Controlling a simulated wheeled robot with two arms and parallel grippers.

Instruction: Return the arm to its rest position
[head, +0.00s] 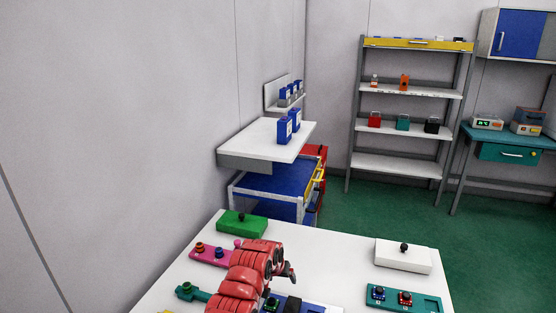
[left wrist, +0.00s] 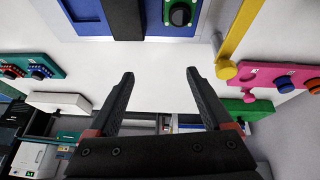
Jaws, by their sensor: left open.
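My left arm (head: 250,270), red and segmented, rises from the bottom edge of the head view and bends over the white table. Its wrist end (head: 290,272) points right there, and the fingers cannot be made out clearly. In the left wrist view my left gripper (left wrist: 159,74) has its two dark fingers spread wide apart with nothing between them. Bare white tabletop (left wrist: 160,62) shows beyond the fingertips. My right gripper is in neither view.
The table (head: 330,262) bears a green block (head: 241,224), a pink panel (head: 209,256), a white block (head: 403,256), a teal panel (head: 421,301) and a blue panel (left wrist: 150,30) near the arm. The table's middle is clear. Shelves (head: 405,165) stand beyond.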

